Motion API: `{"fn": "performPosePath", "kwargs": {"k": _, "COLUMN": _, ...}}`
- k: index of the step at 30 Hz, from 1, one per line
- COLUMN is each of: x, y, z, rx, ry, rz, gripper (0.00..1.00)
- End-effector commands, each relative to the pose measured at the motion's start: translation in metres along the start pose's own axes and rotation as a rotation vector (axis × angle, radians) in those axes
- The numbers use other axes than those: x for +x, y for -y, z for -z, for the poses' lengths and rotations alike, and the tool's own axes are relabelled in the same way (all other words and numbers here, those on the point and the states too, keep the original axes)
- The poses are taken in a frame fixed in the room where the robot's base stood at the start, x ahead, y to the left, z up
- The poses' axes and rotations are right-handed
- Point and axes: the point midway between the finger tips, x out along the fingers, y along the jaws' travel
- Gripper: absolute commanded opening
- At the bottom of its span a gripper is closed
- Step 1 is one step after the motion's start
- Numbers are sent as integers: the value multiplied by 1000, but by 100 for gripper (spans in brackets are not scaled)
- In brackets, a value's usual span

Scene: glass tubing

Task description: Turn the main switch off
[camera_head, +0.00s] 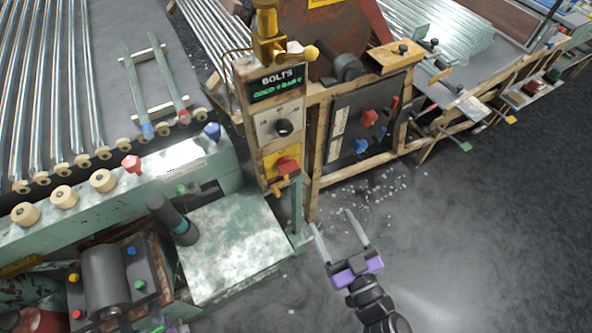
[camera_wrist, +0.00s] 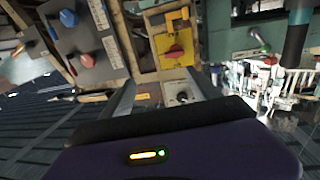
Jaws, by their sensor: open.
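A red rotary knob on a yellow plate (camera_head: 286,163), which looks like the main switch, sits low on the wooden control post below a black knob (camera_head: 284,127). The same red knob shows in the wrist view (camera_wrist: 175,51), upper middle, with the black knob (camera_wrist: 182,97) nearer the camera. My gripper (camera_head: 331,218) is open and empty, in front of and below the post, to the right of the red knob and apart from it. Its two fingers point up toward the post. The knob's setting is too small to read.
A dark panel (camera_head: 350,130) with red and blue knobs stands right of the post. A green machine bench (camera_head: 235,235) lies to the left, with a dark upright cylinder (camera_head: 172,219). A "BOLTS" display (camera_head: 278,83) tops the post. The floor at right is clear.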

Motion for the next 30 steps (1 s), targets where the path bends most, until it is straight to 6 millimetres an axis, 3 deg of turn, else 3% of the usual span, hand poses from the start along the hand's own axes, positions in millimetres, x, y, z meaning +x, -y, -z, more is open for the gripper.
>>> {"fn": "performPosePath", "kwargs": {"k": 1, "x": 25, "y": 5, "z": 2, "rx": -1, "ry": -10, "rz": 31, "gripper": 71}}
{"fn": "performPosePath", "kwargs": {"k": 6, "x": 76, "y": 19, "z": 3, "rx": 6, "ry": -16, "rz": 100, "gripper": 71}}
{"fn": "performPosePath", "kwargs": {"k": 24, "x": 155, "y": 34, "z": 4, "rx": 9, "ry": -16, "rz": 130, "gripper": 71}}
{"fn": "performPosePath", "kwargs": {"k": 30, "x": 171, "y": 35, "z": 4, "rx": 10, "ry": -14, "rz": 128, "gripper": 71}}
